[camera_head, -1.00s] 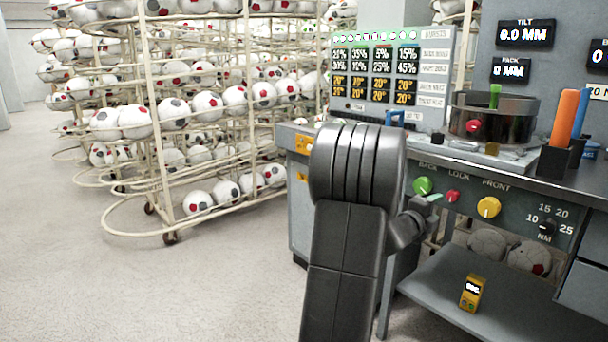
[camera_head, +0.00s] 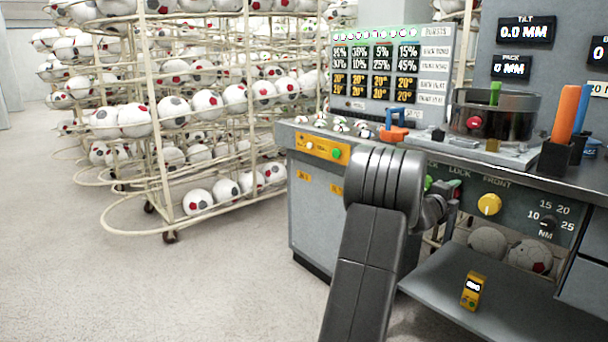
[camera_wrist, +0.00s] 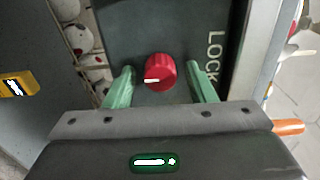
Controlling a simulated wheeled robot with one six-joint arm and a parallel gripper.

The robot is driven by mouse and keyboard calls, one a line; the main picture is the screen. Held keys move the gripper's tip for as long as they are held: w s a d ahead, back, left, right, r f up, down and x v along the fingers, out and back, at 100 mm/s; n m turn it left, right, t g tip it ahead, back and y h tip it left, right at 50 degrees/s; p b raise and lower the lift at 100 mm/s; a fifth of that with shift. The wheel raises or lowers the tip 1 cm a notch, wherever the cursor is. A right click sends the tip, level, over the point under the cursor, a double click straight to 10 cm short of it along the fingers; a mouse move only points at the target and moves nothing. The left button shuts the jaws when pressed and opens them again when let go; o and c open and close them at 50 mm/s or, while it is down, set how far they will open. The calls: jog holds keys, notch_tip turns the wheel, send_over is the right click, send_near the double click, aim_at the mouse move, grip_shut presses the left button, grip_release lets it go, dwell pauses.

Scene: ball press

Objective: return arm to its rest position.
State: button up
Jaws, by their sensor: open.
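My gripper (camera_wrist: 160,80) is open in the wrist view, with one pale green finger on each side of the red LOCK knob (camera_wrist: 160,71). The fingers look apart from the knob, with gaps on both sides. How far the fingertips are from the panel is hard to tell. In the head view my dark grey arm runs up from the bottom edge, and my gripper (camera_head: 445,187) is small at the bench's front panel, partly hidden by the wrist. The yellow FRONT knob (camera_head: 489,205) is to its right. No object shows between the fingers in the head view.
The grey bench (camera_head: 318,205) has an orange button panel (camera_head: 322,147) and small balls on top. An orange and blue clamp-like tool (camera_head: 394,127) lies there. A lower shelf (camera_head: 500,310) holds a yellow device (camera_head: 473,291). A ball rack (camera_head: 165,200) stands left. Floor at left is clear.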

jog(key=shift+a+r+n+p, duration=0.15)
jog(key=shift+n+p, duration=3.6)
jog(key=shift+n, duration=0.55)
jog(key=shift+a+r+n+p, duration=0.1)
jog(key=shift+n+p, duration=3.6)
jog(key=shift+n, duration=0.6)
jog(key=shift+a, duration=0.15)
